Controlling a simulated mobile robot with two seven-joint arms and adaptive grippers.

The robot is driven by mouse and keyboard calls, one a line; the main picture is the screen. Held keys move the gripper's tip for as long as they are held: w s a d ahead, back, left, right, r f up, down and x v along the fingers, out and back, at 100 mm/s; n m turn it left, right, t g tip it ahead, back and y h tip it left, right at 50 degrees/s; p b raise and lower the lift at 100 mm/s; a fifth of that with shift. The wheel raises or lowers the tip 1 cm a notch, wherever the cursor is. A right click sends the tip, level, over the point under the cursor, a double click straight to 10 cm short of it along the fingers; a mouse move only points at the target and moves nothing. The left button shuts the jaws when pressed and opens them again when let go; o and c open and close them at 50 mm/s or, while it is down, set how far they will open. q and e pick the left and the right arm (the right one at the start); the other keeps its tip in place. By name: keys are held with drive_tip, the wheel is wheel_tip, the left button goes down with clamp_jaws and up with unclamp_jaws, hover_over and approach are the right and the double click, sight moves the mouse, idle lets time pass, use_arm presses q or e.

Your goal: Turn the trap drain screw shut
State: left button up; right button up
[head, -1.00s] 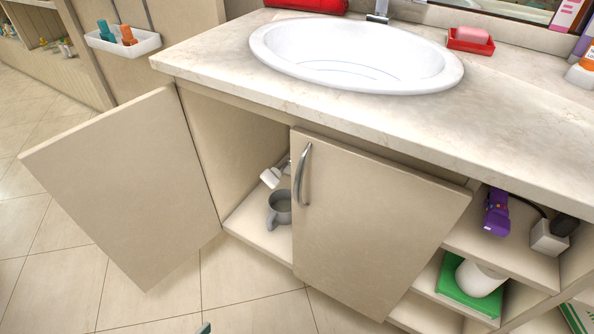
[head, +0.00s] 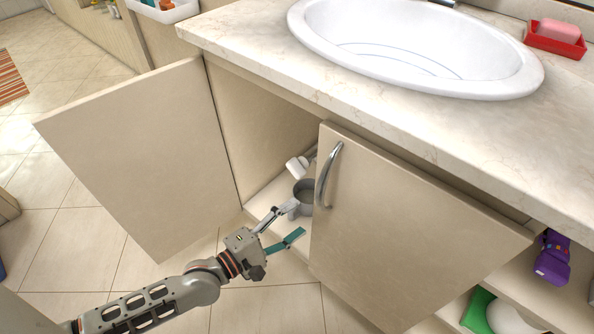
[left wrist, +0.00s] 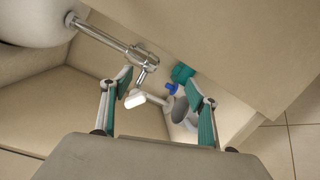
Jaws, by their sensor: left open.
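Inside the open cabinet, a chrome drain pipe (left wrist: 112,42) runs below the basin in the left wrist view, with a short chrome piece hanging from it. A white fitting (left wrist: 135,98) is below it and also shows in the head view (head: 297,167). I cannot tell which part is the trap drain screw. My left gripper (head: 296,220) is open and empty at the cabinet opening, its fingers (left wrist: 157,86) spread around the view of these parts. My right gripper is not in view.
A grey mug (head: 302,196) stands on the cabinet floor close beyond my left fingers. The left door (head: 140,160) is swung wide open. The right door (head: 400,230) with its curved handle (head: 326,175) borders the opening on the right. The countertop (head: 250,40) overhangs above.

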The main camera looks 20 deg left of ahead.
sight(291, 173)
use_arm(q)
drive_tip(key=w+a+n, duration=0.2)
drive_tip(key=w+n, duration=0.1)
drive_tip(key=w+a+n+t+y, duration=0.1)
drive_tip(key=w+a+n, duration=0.1)
drive_tip(key=w+a, duration=0.1)
drive_tip(key=w+a+f+n+y+b, duration=0.1)
drive_tip(key=w+a+n, duration=0.2)
drive_tip(key=w, duration=0.1)
drive_tip(key=shift+a+n+t, duration=0.25)
drive_tip(key=shift+n+t, duration=0.05)
drive_tip(key=shift+t, duration=0.1)
drive_tip(key=x, duration=0.2)
drive_tip(key=b+x, duration=0.1)
drive_tip(key=x, duration=0.2)
drive_tip(key=shift+w+d+f, duration=0.15)
drive_tip(key=shift+w+f, duration=0.05)
drive_tip(key=shift+w, duration=0.1)
drive_tip(key=shift+w+d+r, duration=0.2)
drive_tip(key=shift+w, duration=0.4)
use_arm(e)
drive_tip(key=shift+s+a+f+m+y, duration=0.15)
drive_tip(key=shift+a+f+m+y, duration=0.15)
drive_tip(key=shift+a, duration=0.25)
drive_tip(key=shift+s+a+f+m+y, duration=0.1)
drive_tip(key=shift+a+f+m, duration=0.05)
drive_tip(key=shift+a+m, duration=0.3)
use_arm(q)
drive_tip(key=c, duration=1.1)
